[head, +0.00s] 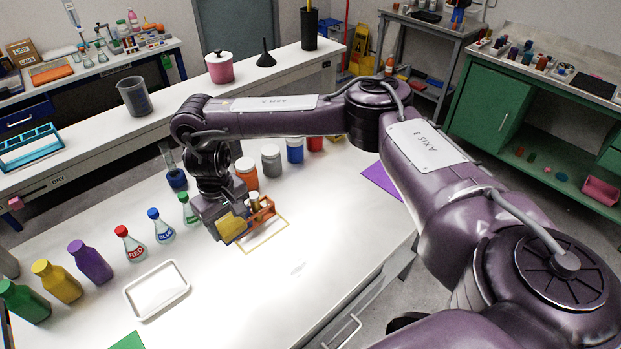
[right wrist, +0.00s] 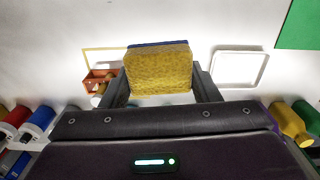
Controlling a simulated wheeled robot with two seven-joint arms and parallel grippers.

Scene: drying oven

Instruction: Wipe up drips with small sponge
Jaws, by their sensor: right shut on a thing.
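My right gripper (head: 228,222) is shut on a small yellow sponge (head: 234,229) over the white bench. In the right wrist view, the sponge (right wrist: 158,68) sits between the two fingers and shows a blue layer along its far edge. A faint, clear wet-looking patch (head: 298,268) shows on the bench, right of and nearer than the sponge, and apart from it. Whether the sponge touches the bench is hard to tell. My left gripper is not in view.
A small orange rack (head: 262,212) stands in a yellow outline (head: 268,238) close beside the sponge. A white tray (head: 157,290) lies left. Labelled flasks (head: 130,244), coloured bottles (head: 58,281) and jars (head: 271,160) line the back. The bench's front right is clear.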

